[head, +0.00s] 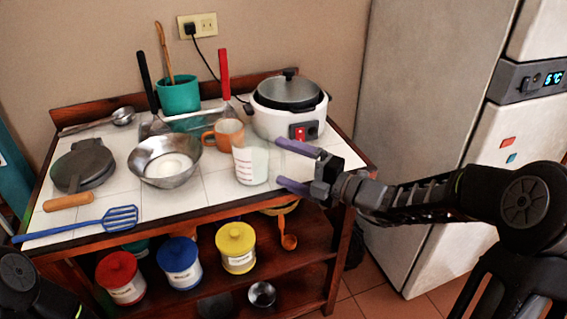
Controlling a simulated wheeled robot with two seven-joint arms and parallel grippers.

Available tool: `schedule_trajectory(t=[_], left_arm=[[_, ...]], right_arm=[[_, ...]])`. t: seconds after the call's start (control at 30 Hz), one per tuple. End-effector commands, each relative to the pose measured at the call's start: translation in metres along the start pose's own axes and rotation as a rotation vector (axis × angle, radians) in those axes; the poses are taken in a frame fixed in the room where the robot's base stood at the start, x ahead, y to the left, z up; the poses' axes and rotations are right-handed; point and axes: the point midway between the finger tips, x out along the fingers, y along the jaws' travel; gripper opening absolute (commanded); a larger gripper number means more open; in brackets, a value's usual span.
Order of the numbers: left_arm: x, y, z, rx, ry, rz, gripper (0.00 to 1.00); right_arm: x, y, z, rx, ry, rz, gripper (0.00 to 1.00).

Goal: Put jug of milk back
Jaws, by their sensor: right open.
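A clear jug (250,163) with red measuring marks and pale contents stands upright on the white tiled tabletop, near its front edge. My right gripper (290,165) is open just right of the jug. Its two purple fingers point left toward the jug, and the fingertips are close to its right side. I cannot tell whether they touch it. A tall fridge (415,110) with its doors shut stands at the right. My left gripper is out of view; only part of my left arm shows at the lower left.
A white rice cooker (289,107) stands behind the gripper. An orange mug (224,136) and a metal bowl (165,161) sit left of the jug. A blue spatula (85,226) lies at the front left. Lidded canisters (236,248) fill the shelf below.

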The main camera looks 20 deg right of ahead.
Motion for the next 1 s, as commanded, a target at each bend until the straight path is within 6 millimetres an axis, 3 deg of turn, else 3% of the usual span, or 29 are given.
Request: schedule_trajectory(t=[0.5,0.7,1.0], left_arm=[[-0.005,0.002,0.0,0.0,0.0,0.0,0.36],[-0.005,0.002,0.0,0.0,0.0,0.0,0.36],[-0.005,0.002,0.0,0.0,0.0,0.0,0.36]], right_arm=[[-0.097,0.001,0.0,0.0,-0.003,-0.001,0.91],[-0.109,0.0,0.0,0.001,-0.001,0.0,0.91],[-0.108,0.0,0.0,0.0,0.0,0.0,0.91]])
